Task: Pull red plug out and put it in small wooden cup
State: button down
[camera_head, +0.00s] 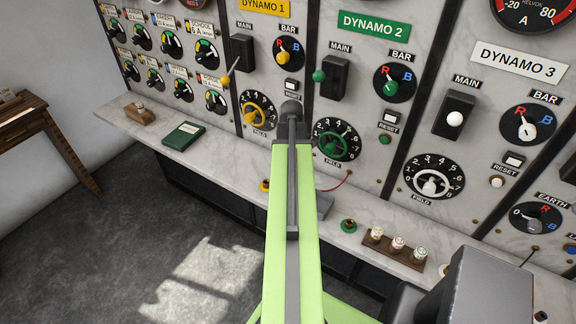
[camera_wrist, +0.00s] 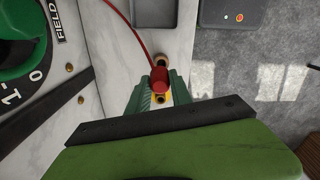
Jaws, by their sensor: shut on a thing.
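The red plug (camera_wrist: 160,80) is between the green fingers of my gripper (camera_wrist: 160,88) in the wrist view, and the gripper is shut on it. A red cord (camera_wrist: 134,45) runs from the plug toward the upper left. A small tan round thing (camera_wrist: 162,58) shows just beyond the plug; it may be the small wooden cup, but its shape is partly hidden. In the head view my arm hides the gripper and plug.
The marble ledge (camera_head: 228,161) holds a green book (camera_head: 183,136), a wooden block (camera_head: 140,114) and a rack (camera_head: 394,250) of several small pieces. A green socket (camera_head: 348,226) is near the rack. The panel with knobs rises behind. A grey box (camera_wrist: 228,16) is at the wrist view's top.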

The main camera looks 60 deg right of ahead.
jog(key=shift+w+a, duration=0.15)
jog(key=shift+w, duration=0.35)
jog(key=shift+s, duration=0.1)
notch_tip(320, 180, down, 6)
jog(key=b, duration=0.6)
jog(key=shift+r, duration=0.15)
jog(key=shift+f, duration=0.2)
dwell(0.8)
jog(key=shift+f+b, duration=0.3)
jog(key=shift+b, duration=0.15)
jog(key=shift+f+b, duration=1.35)
jog(key=c, duration=1.1)
grip_release()
